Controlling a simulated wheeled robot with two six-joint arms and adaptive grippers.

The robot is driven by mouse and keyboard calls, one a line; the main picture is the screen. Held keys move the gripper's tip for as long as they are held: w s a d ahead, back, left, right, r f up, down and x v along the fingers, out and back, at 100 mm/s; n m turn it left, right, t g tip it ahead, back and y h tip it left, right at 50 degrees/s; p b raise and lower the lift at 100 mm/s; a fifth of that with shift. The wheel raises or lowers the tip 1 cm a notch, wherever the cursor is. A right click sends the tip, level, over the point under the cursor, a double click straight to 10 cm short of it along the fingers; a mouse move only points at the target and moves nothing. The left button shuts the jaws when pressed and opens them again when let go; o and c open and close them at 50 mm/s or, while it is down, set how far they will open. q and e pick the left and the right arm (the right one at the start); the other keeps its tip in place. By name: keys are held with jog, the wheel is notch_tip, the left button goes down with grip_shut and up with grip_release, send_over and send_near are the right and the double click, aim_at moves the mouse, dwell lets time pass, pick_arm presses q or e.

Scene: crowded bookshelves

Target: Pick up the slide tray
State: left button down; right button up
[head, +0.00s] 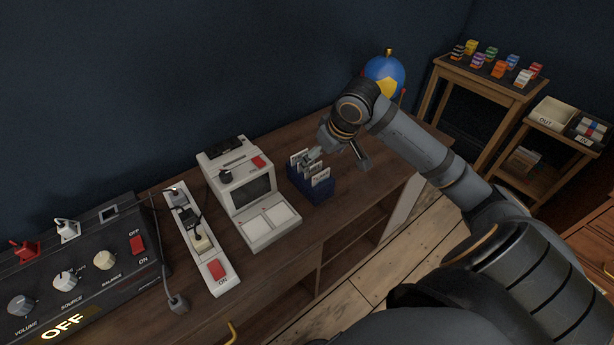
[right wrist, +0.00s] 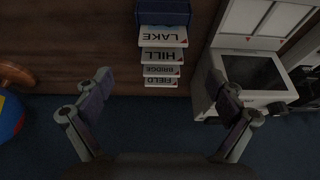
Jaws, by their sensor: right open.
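The slide tray is a small dark blue box (head: 319,191) on the wooden cabinet top, right of the white slide viewer. Several white slides (head: 320,177) stand up from it. In the right wrist view the blue tray (right wrist: 165,12) is at the top, with slides labelled LAKE (right wrist: 163,37), HILL, BRIDGE and FIELD. My right gripper (head: 337,157) is open and empty above the tray's back right side, one finger overlapping the slides in the head view. Its fingers spread left and right of the slide column in the right wrist view (right wrist: 160,80). My left gripper is out of view.
The white viewer (head: 248,195) stands close left of the tray. A power strip (head: 201,240) and control panel (head: 75,265) lie farther left. A blue and yellow ball-shaped object (head: 384,74) is behind my right arm. Bare cabinet top lies right of the tray.

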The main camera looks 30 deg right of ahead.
aim_at(313, 169)
jog(key=shift+x, duration=0.85)
jog(key=x, duration=0.2)
jog(key=shift+w+a+f+b, duration=0.1)
jog(key=shift+w+f+b, duration=0.05)
jog(key=shift+f+b, duration=0.2)
jog(key=shift+w+f, duration=0.1)
jog(key=b+x, duration=0.1)
jog(key=x, duration=0.4)
jog(key=shift+w, duration=0.15)
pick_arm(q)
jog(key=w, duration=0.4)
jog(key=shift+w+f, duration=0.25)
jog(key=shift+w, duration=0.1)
pick_arm(e)
jog(key=c, duration=1.3)
jog(key=shift+c, duration=0.2)
